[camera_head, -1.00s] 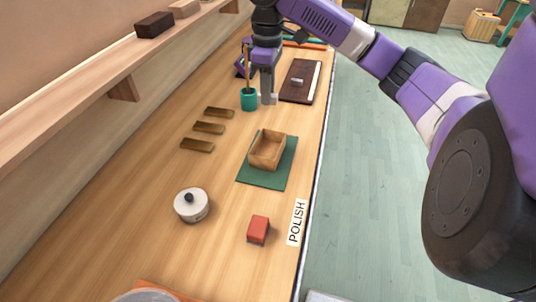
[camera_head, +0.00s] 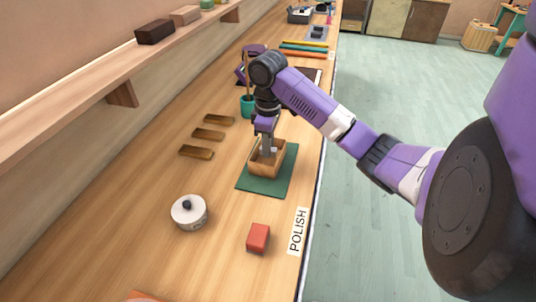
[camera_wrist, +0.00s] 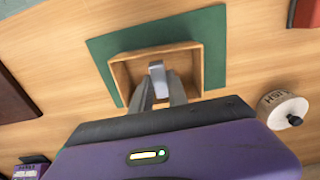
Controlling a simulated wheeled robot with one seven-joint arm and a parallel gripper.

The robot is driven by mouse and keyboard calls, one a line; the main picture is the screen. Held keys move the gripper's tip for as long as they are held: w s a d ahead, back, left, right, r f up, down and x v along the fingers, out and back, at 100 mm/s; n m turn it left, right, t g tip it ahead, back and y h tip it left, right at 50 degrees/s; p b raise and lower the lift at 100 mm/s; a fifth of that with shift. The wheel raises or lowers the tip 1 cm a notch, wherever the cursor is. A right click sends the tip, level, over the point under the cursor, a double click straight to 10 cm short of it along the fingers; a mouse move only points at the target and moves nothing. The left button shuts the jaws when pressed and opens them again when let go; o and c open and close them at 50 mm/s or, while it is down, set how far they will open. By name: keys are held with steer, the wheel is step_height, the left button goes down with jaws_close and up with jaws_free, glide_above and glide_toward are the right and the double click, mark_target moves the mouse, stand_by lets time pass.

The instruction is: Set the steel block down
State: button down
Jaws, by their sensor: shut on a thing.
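The steel block (camera_wrist: 157,73) is a small grey piece, held between the fingertips of my gripper (camera_wrist: 160,88) in the wrist view. In the head view my gripper (camera_head: 267,151) points down into the open wooden box (camera_head: 262,173), which also shows in the wrist view (camera_wrist: 122,77). The box sits on a green mat (camera_head: 262,187). The block appears over or inside the box; I cannot tell whether it touches the floor. My gripper partly hides the block in the head view.
A red block (camera_head: 258,238) and a POLISH label (camera_head: 299,230) lie nearer. A white round tin (camera_head: 189,212) with a dark knob stands left. Several brass bars (camera_head: 208,134) and a teal cup (camera_head: 246,106) lie beyond. Open bench surrounds the mat's left side.

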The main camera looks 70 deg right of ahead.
steer(key=shift+f, duration=1.4)
steer(key=shift+f, duration=0.1)
steer(key=c, duration=1.3)
jaws_free()
step_height(320, 180, up, 12)
steer(key=p, duration=0.1)
steer(key=shift+p, duration=0.35)
